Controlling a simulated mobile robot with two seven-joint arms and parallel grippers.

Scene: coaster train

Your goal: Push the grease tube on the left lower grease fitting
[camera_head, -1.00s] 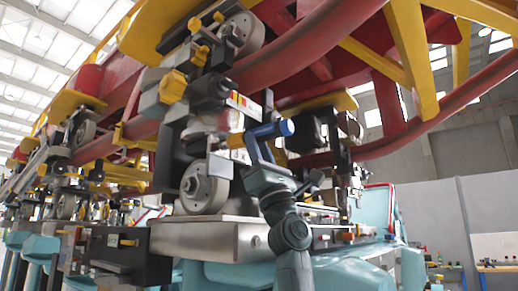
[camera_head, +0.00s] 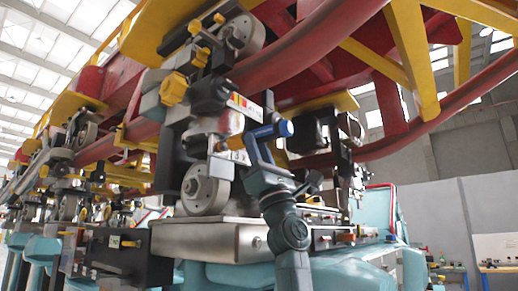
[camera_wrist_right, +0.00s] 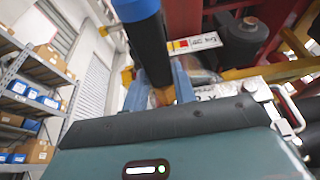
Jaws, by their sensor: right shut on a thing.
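The right wrist view shows the tube (camera_wrist_right: 146,40) as blue and black, with the orange part between the fingers (camera_wrist_right: 164,90). The orange end is close to the metal parts above the lower wheel (camera_head: 205,188). I cannot tell whether it touches the fitting, which I cannot make out. My left gripper is not in view.
The upper wheel (camera_head: 243,35) and yellow knobs (camera_head: 174,89) crowd the space above. A red rail (camera_head: 310,48) passes overhead. A grey metal block (camera_head: 205,238) lies below. Shelves with boxes (camera_wrist_right: 30,90) stand far off in the wrist view.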

